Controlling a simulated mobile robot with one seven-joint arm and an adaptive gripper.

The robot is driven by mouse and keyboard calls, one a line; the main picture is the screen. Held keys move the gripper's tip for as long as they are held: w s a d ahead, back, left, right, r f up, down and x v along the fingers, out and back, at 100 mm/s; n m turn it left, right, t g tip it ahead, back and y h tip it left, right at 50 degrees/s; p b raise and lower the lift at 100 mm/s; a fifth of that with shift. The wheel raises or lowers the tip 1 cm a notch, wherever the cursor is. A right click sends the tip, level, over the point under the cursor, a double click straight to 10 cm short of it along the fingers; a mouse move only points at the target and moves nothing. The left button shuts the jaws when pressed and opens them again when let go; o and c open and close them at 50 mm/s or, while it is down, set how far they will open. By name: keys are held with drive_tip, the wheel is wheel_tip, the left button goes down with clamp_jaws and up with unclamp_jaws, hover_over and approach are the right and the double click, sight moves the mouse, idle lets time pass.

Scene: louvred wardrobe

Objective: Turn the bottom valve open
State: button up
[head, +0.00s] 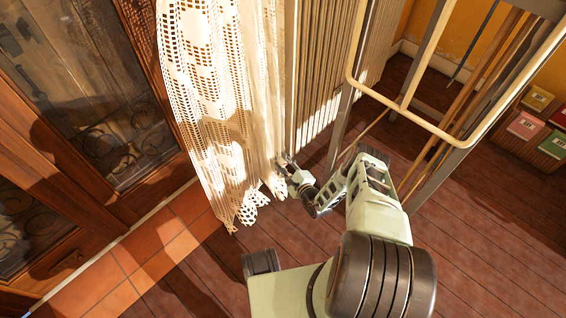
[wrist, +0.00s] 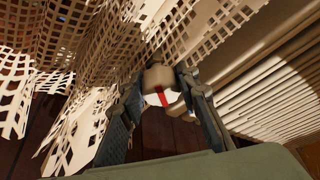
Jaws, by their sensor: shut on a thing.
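The valve (wrist: 158,78) shows in the wrist view as a beige rounded knob with a white part and a red mark, between my gripper's fingers. My gripper (wrist: 162,92) is shut on it, one dark finger on each side. In the head view my gripper (head: 284,162) is low by the floor, between the lace curtain and the ribbed radiator-like panel. The valve cannot be made out clearly there. How far it is turned cannot be told.
A lace curtain (head: 215,100) hangs close on the left of my gripper. A ribbed panel (head: 322,75) stands behind it. A metal-framed rack (head: 400,105) is to the right. A wooden glazed door (head: 90,90) is at left. Open plank floor (head: 480,230) lies at lower right.

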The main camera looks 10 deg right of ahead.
sight(283, 160)
drive_tip(key=shift+n+t, duration=0.4)
drive_tip(key=shift+n, duration=0.1)
idle(0.3)
drive_tip(key=o, duration=1.2)
drive_tip(key=shift+c, duration=0.2)
drive_tip(key=r, duration=0.8)
drive_tip(key=shift+w+d+r, duration=0.15)
drive_tip(key=shift+d+r, duration=0.1)
drive_tip(key=shift+a+r, duration=0.15)
drive_tip(key=shift+r, duration=0.6)
